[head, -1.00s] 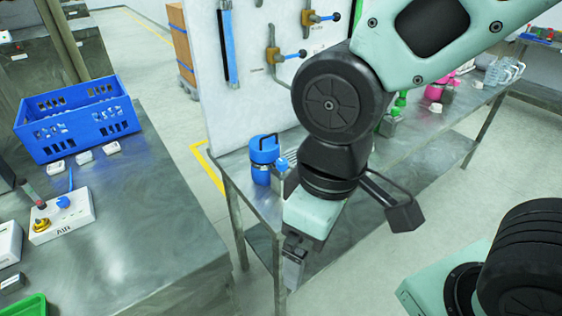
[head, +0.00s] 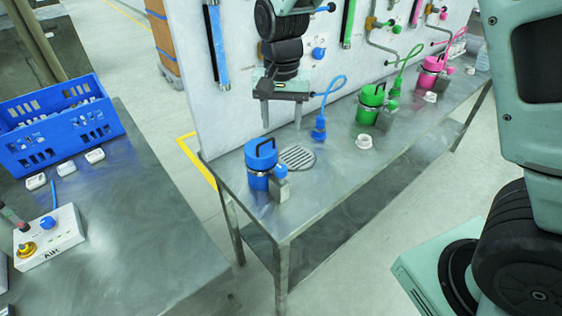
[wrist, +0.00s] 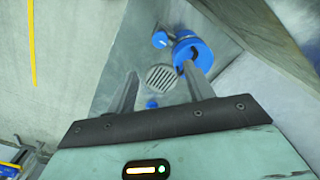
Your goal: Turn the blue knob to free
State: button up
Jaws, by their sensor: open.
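Three blue knobs show in the head view. One is on the white back panel (head: 319,53), just right of my gripper. One tops the grey fitting (head: 281,171) beside the blue canister (head: 260,165); in the wrist view a blue knob (wrist: 160,39) is beside the canister (wrist: 193,52). One is on the white AIR box (head: 47,228) on the left table. No "free" mark is readable. My gripper (head: 282,115) is open and empty, pointing down above the bench, behind the canister and apart from it. The wrist view shows its open fingers (wrist: 160,72) above the drain grid.
A drain grid (head: 297,157) lies right of the canister. A blue hose plug (head: 319,128) stands right of my gripper. Green (head: 372,100) and pink (head: 432,72) canisters stand farther right. A blue crate (head: 60,120) is on the left table. The bench front is clear.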

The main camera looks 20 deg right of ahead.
aim_at(281, 168)
notch_tip(281, 168, down, 15)
jog(key=p, duration=0.2)
jog(key=shift+r+p, duration=0.2)
jog(key=shift+p, duration=0.2)
jog(key=c, duration=1)
